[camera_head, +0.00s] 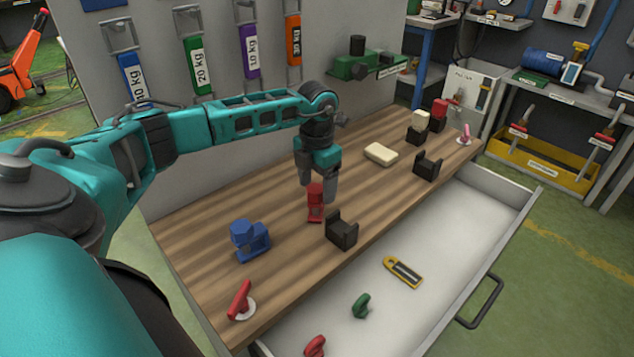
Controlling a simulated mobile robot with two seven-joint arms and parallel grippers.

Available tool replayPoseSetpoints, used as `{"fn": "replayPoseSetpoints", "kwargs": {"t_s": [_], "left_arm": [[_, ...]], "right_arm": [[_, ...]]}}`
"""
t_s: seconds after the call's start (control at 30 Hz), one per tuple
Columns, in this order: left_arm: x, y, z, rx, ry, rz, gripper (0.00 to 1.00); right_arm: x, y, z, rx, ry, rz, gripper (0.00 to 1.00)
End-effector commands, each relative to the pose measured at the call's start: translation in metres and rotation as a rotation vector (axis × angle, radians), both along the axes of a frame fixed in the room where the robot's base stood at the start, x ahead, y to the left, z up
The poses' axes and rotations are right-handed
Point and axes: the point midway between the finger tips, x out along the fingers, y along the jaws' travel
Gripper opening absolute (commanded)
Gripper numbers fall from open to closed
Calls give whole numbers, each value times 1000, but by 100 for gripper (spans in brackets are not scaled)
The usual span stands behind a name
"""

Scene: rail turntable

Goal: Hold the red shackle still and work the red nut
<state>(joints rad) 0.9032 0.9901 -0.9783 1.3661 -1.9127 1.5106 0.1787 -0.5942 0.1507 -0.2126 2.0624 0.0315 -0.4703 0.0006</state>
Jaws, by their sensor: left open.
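The red shackle (314,215) stands upright on the wooden bench, left of a black block-shaped holder. A red top part, which looks like the red nut (315,189), shows between the finger ends. My left gripper (317,193) points down from above, open, with one finger on each side of this red top. I cannot tell whether the fingers touch it. The fingers partly hide the red piece. My right gripper is not in view.
A blue shackle (252,242) stands left on the bench. Black holders (342,230) and (427,166) sit near the front edge. A cream block (381,154) lies behind. An open drawer (440,262) in front holds a yellow-black tool (403,271) and a green piece (361,306).

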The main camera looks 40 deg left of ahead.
Motion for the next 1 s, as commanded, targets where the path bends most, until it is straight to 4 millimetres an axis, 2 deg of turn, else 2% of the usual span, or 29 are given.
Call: {"fn": "replayPoseSetpoints", "kwargs": {"t_s": [0.27,0.37,0.57,0.6,0.8,1.0], "left_arm": [[0,0,0,0,0,0,72],[0,0,0,0,0,0,72],[0,0,0,0,0,0,72],[1,0,16,0,-6,0,72],[1,0,66,-1,-6,0,72],[0,0,106,1,-3,0,72]], "right_arm": [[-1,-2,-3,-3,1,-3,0],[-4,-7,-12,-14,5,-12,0],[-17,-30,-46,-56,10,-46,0],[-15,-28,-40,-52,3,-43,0],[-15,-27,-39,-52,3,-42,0],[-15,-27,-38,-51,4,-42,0]]}}
